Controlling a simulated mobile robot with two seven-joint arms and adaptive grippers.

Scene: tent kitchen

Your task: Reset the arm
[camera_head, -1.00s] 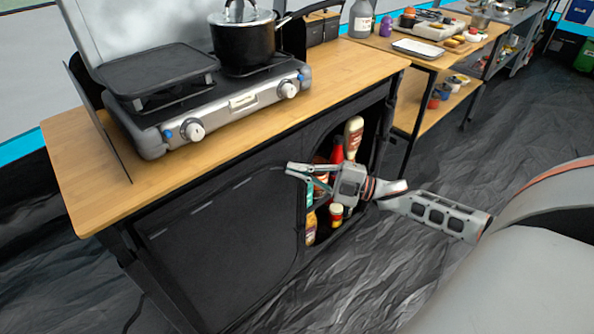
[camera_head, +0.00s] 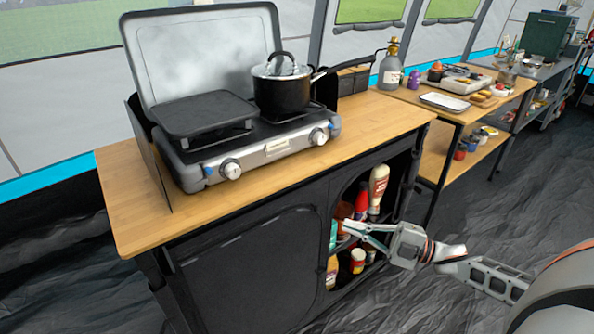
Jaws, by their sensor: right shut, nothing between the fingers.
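My right gripper (camera_head: 352,231) is in front of the open cupboard (camera_head: 345,185) under the wooden counter. Its fingers look closed together and hold nothing. Its arm comes in from the lower right. The fingertips overlap the bottles and jars on the shelf in the picture; I cannot tell whether they touch any. My left gripper is not in view.
A camp stove (camera_head: 265,150) with a black lidded pot (camera_head: 282,92) stands on the wooden counter (camera_head: 135,205). The cupboard holds a white bottle (camera_head: 378,188), a red bottle (camera_head: 361,203) and jars (camera_head: 357,261). A second table (camera_head: 462,115) stands behind right. The dark floor (camera_head: 470,215) at right is clear.

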